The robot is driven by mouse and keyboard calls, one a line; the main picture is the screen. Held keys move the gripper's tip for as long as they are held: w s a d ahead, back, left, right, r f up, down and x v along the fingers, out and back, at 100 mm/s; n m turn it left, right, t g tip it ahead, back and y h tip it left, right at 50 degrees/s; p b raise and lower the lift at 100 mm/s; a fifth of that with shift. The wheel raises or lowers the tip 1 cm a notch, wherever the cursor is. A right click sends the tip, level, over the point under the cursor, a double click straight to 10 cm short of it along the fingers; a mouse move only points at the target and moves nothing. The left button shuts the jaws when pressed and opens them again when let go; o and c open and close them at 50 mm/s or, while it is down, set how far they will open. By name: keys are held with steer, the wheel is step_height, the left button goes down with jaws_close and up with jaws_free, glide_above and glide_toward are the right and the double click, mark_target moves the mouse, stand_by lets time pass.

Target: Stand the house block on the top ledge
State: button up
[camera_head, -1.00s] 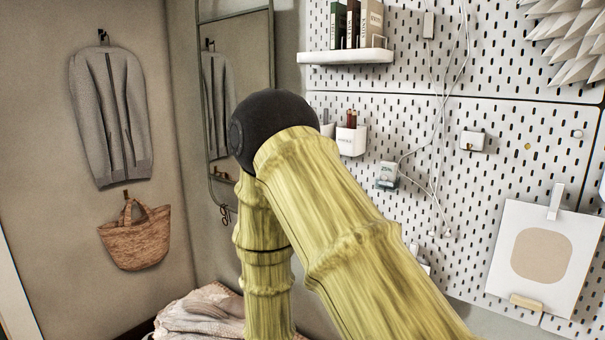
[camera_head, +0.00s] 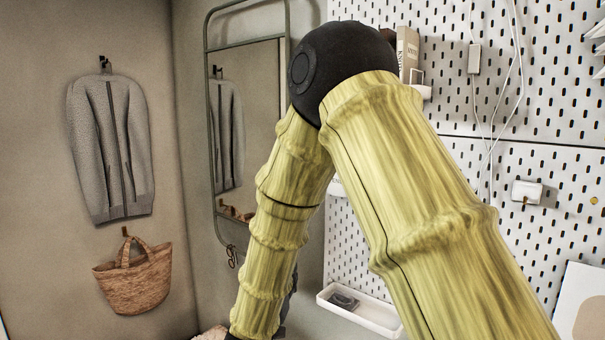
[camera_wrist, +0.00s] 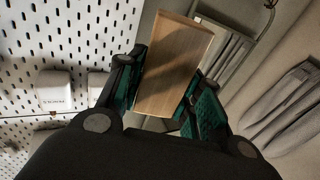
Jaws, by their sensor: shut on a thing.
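A light wooden block (camera_wrist: 172,65), which I take to be the house block, is between the green-padded fingers of my gripper (camera_wrist: 165,88) in the wrist view. Its broad flat face and one edge show; its peaked outline cannot be made out. My gripper is shut on it, and it is held clear of the wall. The top ledge (camera_head: 425,92) is mostly hidden behind my arm in the head view; only its right end shows, with a book (camera_head: 408,52) on it. My gripper is not visible in the head view.
A low white trough (camera_head: 365,318) holding a dark item is at the pegboard's lower left. White cups (camera_wrist: 57,90) hang on the pegboard in the wrist view. A mirror (camera_head: 250,120), a grey jacket (camera_head: 110,145) and a woven bag (camera_head: 133,278) are at left.

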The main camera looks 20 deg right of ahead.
steer(key=shift+m+g+h, duration=0.6)
steer(key=shift+m+h, duration=0.1)
steer(key=shift+h, duration=0.1)
steer(key=r, duration=0.2)
steer(key=w+d+r, duration=0.1)
steer(key=r, duration=0.2)
steer(key=w+r+p, duration=0.1)
steer(key=r, duration=0.1)
steer(key=shift+w+d+r, duration=0.15)
steer(key=shift+w, duration=0.05)
steer(key=s+d+r+m+g+h+p, duration=0.1)
steer(key=r+g+p, duration=0.1)
steer(key=r, duration=1.3)
steer(key=s+d+r+m+g+h+p, duration=0.1)
steer(key=r+m+g+h+p, duration=0.1)
steer(key=r, duration=1.3)
steer(key=s+d+r+m+g+h+p, duration=0.1)
steer(key=r+p, duration=0.3)
steer(key=r, duration=1.1)
steer(key=shift+s+d+r+m+g+h, duration=0.3)
steer(key=shift+d+r+m+g+h, duration=0.1)
steer(key=shift+m+g, duration=0.15)
steer(key=shift+a+p, duration=0.1)
steer(key=shift+p, duration=0.55)
steer(key=shift+w+a+f+p+x, duration=0.4)
steer(key=shift+p+x, duration=1.8)
steer(key=shift+x, duration=5.75)
steer(key=shift+w+d+f+b, duration=0.15)
steer(key=shift+f+b, duration=0.65)
steer(key=shift+f, duration=1.45)
